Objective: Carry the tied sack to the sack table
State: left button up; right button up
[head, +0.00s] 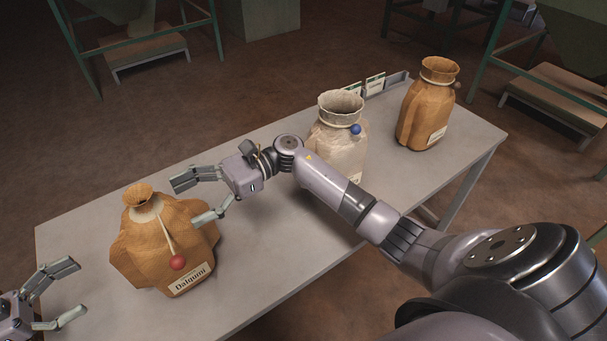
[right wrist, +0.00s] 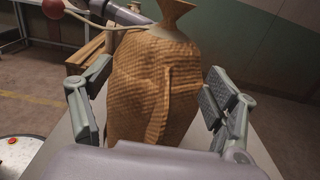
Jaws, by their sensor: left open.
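A brown tied sack (head: 165,245) stands on the near left of a grey table (head: 268,262). It has a tied neck, a cord with a red ball and a label reading "Dalgumi". My right gripper (head: 187,200) is open at the sack's right side, its fingers pointing at the sack. In the right wrist view the sack (right wrist: 152,85) stands between the two spread fingers, with no clear contact. My left gripper (head: 80,288) is open and empty, to the left of the sack and apart from it.
A pale sack (head: 335,135) with a blue ball stands behind my right arm and is partly hidden by it. Another brown sack (head: 425,105) stands at the table's far right. Small cards (head: 374,84) stand at the back edge. Green-framed stands with wooden steps (head: 560,100) are beyond.

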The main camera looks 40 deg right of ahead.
jog(key=shift+r, duration=1.35)
